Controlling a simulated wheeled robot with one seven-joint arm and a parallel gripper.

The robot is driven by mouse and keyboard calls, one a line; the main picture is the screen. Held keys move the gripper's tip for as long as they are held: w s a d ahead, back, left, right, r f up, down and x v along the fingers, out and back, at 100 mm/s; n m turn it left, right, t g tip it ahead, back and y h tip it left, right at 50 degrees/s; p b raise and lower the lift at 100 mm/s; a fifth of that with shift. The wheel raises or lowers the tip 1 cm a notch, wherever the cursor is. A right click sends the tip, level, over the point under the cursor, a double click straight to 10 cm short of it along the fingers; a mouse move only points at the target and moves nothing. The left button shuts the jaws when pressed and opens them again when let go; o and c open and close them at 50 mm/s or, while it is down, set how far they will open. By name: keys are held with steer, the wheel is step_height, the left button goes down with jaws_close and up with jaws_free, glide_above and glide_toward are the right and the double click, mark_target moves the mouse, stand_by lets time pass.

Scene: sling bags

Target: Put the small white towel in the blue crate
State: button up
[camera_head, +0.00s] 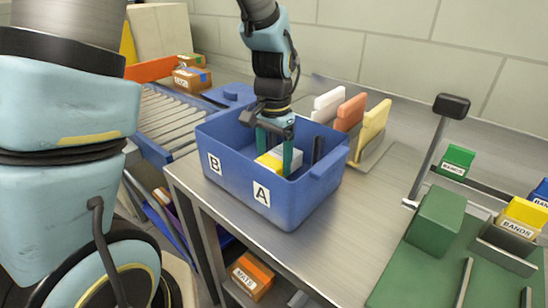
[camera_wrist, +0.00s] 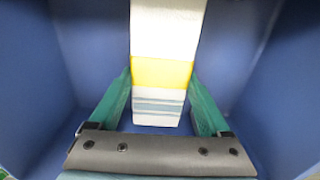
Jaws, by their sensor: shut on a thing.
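The blue crate (camera_head: 238,180) stands on the metal table, with labels B and A on its outer faces. My gripper (camera_head: 279,158) points down inside the crate, its green fingers below the rim. It is shut on the small white towel (camera_head: 268,162), which has a yellow band. In the wrist view the towel (camera_wrist: 165,72) lies between the two fingertips of my gripper (camera_wrist: 160,85), with grey stripes at its near end. Blue crate walls (camera_wrist: 92,50) surround it. Whether the towel touches the crate floor I cannot tell.
White, orange and yellow upright panels (camera_head: 350,112) stand behind the crate. A roller conveyor (camera_head: 170,120) runs at its left. To the right are a post with a dark head (camera_head: 452,106) and a green mat (camera_head: 400,285) with boxes. The table in front is clear.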

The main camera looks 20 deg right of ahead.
mark_target(274, 160)
steer(key=o, duration=1.4)
steer(key=shift+o, duration=0.2)
step_height(274, 160, up, 12)
steer(key=shift+r+b, duration=0.15)
steer(key=shift+b, duration=0.25)
